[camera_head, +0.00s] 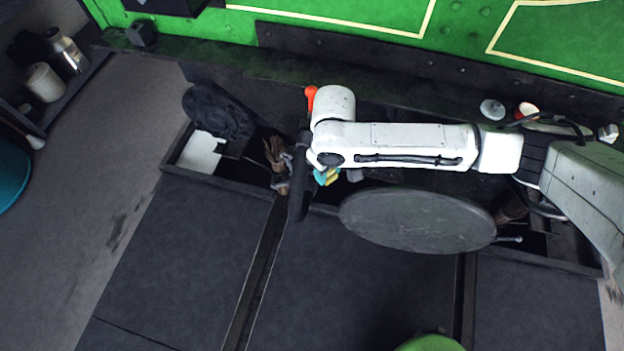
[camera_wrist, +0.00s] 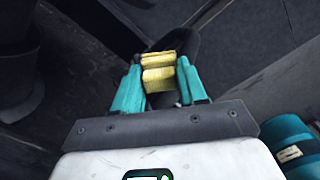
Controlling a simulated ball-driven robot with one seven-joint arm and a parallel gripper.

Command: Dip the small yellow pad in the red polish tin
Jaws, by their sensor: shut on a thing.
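My gripper (camera_wrist: 160,66) is shut on the small yellow pad (camera_wrist: 159,79), which sits between its teal fingertips in the wrist view. In the head view my gripper (camera_head: 326,176) hangs below the white arm, with a bit of the yellow pad (camera_head: 332,179) showing, over the dark trough along the green wall. Behind the pad in the wrist view is a dark curved part. No red polish tin is clearly seen. A small red and white item (camera_head: 526,109) stands on the ledge at the right; I cannot tell whether it is the tin.
A round grey lid (camera_head: 417,220) lies right of my gripper, and a dark round piece (camera_head: 218,110) left of it. A brush-like bundle (camera_head: 277,158) is close by. An orange-red knob (camera_head: 310,97) stands behind. A teal cylinder (camera_wrist: 290,145) shows at lower right.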

